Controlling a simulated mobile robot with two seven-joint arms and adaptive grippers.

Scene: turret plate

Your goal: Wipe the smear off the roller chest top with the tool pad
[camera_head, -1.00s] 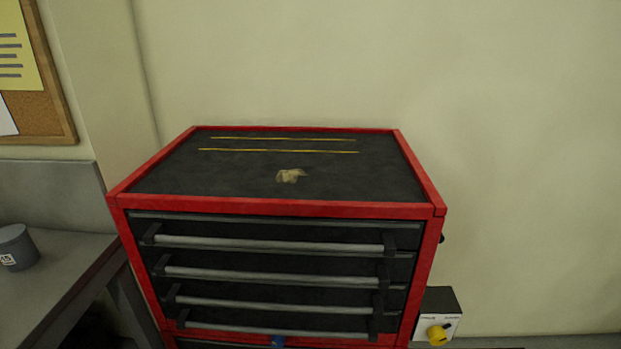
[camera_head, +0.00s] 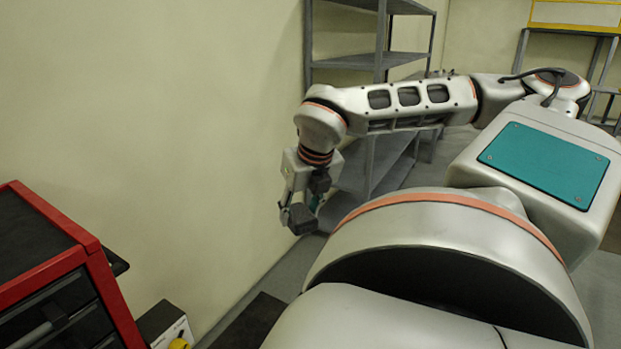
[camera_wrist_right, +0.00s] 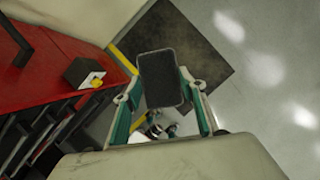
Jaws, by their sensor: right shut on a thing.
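My right gripper (camera_head: 303,208) hangs in front of the wall, to the right of the roller chest and apart from it. In the right wrist view, it is shut on a dark, rounded rectangular tool pad (camera_wrist_right: 164,78), held between the teal-sided fingers. The roller chest (camera_head: 62,262) has a red frame and black top; only its right part shows at the left edge of the head view. The smear is outside both current views. My left gripper is not in view.
A black-and-white box with a yellow knob (camera_head: 166,324) stands right of the chest. A dark floor mat (camera_head: 250,322) lies beside it. Grey shelving (camera_head: 382,60) stands behind my right arm. Open floor shows right of the mat in the wrist view.

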